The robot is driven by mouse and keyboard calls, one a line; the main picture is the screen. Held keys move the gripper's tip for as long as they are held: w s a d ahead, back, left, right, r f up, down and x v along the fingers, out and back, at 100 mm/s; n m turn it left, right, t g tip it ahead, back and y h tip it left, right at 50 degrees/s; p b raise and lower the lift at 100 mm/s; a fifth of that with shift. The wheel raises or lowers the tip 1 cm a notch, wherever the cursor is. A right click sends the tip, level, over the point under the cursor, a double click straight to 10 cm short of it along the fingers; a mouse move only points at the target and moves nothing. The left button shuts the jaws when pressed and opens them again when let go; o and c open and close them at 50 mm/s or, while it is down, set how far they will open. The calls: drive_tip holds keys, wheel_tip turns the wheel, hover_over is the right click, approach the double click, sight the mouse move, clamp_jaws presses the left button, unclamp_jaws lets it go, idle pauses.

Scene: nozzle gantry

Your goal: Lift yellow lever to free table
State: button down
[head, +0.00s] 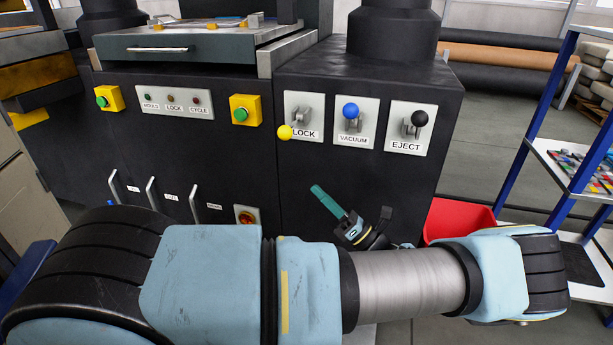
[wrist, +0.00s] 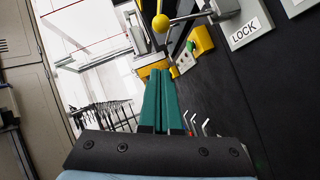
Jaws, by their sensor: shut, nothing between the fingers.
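The yellow lever's round knob (head: 285,132) sits at the lower left of the LOCK plate (head: 302,112) on the black machine front, so the lever points downward. In the wrist view the yellow knob (wrist: 160,23) is ahead of the fingertips, with its shaft running right to the LOCK plate (wrist: 245,30). My gripper (head: 318,190) has teal fingers. It is shut and empty, below and a little right of the knob, apart from it. The shut fingers also show in the wrist view (wrist: 160,74). A grey sliding table (head: 205,42) with a front handle lies at the upper left.
A blue-knobbed VACUUM lever (head: 350,110) and a black-knobbed EJECT lever (head: 420,118) stand right of the yellow one. Green buttons in yellow boxes (head: 244,108) are on the left. Upright handles (head: 153,193) jut out lower left. A red bin (head: 455,218) is at right.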

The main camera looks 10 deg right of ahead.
sight(287, 137)
drive_tip(key=d+r+p+x, duration=0.1)
drive_tip(key=r+p+x, duration=0.1)
drive_tip(key=x, duration=1)
drive_tip(key=shift+d, duration=0.45)
drive_tip(key=shift+p, duration=0.35)
wheel_tip(287, 137, up, 3)
drive_tip(key=m+h+p, duration=0.1)
drive_tip(key=m+p, duration=0.1)
drive_tip(key=p, duration=0.1)
drive_tip(key=shift+s+f+p, duration=0.2)
drive_tip(key=shift+p, duration=0.2)
drive_tip(key=shift+w+d+r+m+t+h+p, duration=0.15)
drive_tip(key=shift+r+m+h+p, duration=0.9)
drive_tip(key=shift+p, duration=0.55)
drive_tip(key=shift+w+a+r+m+t+h+p, duration=0.15)
drive_tip(key=shift+r+m+h+p, duration=0.55)
drive_tip(key=shift+m+p, duration=0.7)
drive_tip(key=shift+w+d+r+m+t+h+p, duration=0.15)
drive_tip(key=shift+r+m+h+p, duration=0.7)
drive_tip(key=shift+p, duration=0.95)
